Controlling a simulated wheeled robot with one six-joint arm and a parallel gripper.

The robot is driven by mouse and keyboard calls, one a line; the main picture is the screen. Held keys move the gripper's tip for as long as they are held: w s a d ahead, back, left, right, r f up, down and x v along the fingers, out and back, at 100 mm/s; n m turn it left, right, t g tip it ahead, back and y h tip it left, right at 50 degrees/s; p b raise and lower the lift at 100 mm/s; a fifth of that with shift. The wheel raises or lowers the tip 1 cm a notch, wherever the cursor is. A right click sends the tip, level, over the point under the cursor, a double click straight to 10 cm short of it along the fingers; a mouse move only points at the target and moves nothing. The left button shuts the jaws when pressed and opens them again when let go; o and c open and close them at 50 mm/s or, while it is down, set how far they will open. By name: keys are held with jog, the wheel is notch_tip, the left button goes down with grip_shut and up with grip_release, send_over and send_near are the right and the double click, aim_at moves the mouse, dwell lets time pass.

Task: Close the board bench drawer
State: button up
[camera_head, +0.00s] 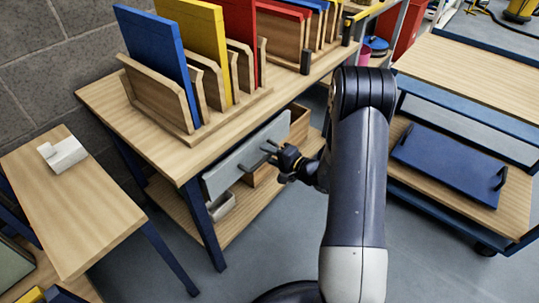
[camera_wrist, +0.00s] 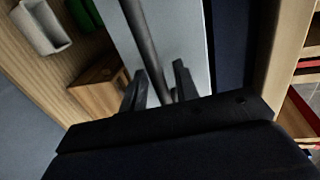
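The board bench (camera_head: 125,115) has a wooden top and dark blue legs. Its drawer (camera_head: 232,168) has a light grey front below the bench top's front edge. How far the front stands out is hard to tell. A dark bar handle crosses the drawer front; in the wrist view the handle (camera_wrist: 143,35) runs down between my fingers. My gripper (camera_head: 272,151) is at the handle. In the wrist view my gripper (camera_wrist: 158,85) has one finger on each side of the bar, with a visible gap on the right side.
Colored boards (camera_head: 160,50) stand in wooden racks on the bench. A lower shelf (camera_head: 240,215) holds wooden boxes. A cart (camera_head: 450,135) with a blue tray stands right. Grey floor lies between bench and cart.

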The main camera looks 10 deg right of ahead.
aim_at(258, 148)
jog(key=shift+c, duration=0.2)
grip_shut()
jog(key=b+x, duration=0.2)
jog(key=x, duration=0.2)
jog(key=shift+w+a+r+b, duration=0.2)
jog(key=shift+a+r+b, duration=0.05)
jog(key=shift+r+b, duration=0.15)
jog(key=shift+r, duration=0.15)
jog(key=shift+o, duration=0.2)
grip_release()
jog(key=shift+w, duration=0.1)
